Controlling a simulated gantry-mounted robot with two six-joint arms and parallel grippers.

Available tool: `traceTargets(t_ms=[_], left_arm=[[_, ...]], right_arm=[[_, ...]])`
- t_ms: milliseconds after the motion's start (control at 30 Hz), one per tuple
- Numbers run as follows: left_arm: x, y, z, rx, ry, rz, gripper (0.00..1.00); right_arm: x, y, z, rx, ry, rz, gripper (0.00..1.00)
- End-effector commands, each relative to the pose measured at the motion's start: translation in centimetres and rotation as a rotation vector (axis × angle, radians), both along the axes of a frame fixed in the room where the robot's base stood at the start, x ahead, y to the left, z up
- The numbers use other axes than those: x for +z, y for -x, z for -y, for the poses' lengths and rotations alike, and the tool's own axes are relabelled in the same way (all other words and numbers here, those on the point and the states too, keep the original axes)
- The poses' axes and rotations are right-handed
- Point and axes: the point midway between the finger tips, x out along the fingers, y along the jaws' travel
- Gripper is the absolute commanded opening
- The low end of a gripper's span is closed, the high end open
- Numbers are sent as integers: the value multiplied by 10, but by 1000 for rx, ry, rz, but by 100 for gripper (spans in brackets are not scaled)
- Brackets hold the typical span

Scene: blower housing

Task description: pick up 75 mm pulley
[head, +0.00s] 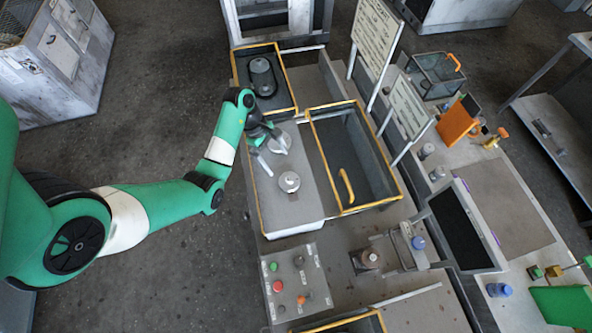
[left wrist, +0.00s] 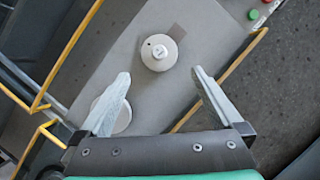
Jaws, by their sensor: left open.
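Two pale grey round pulley-like parts lie on the grey bench top; I cannot tell by size which is the 75 mm pulley. One, with a raised hub (head: 289,182), lies nearer the button panel; in the left wrist view this hubbed part (left wrist: 158,56) sits just beyond the gap between the fingertips. The other disc (left wrist: 121,121) is partly hidden behind a finger. My left gripper (head: 277,163) is open and empty, above the bench; its fingers (left wrist: 160,74) spread wide and hold neither part. My right gripper is not in view.
A yellow-rimmed bin (head: 355,209) with a yellow handle-like part stands right of the parts. A yellow-rimmed tray (head: 292,92) with a dark motor-like part is behind. A button panel (head: 296,283) stands in front. The bench (head: 290,215) is clear around the hubbed part.

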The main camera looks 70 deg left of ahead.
Motion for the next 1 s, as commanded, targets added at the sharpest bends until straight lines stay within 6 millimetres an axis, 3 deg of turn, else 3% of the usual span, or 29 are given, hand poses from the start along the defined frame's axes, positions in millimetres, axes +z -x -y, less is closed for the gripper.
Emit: traceTargets(t_ms=[167, 433, 733, 1000], left_arm=[[-6, -1, 0, 2, -1, 2, 100], [-51, -11, 13, 0, -2, 5, 100], [-63, -16, 22, 1, 0, 2, 100], [-102, -26, 36, 0, -1, 2, 100]], right_arm=[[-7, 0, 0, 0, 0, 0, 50], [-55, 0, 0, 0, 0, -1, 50], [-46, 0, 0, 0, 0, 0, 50], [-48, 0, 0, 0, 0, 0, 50]])
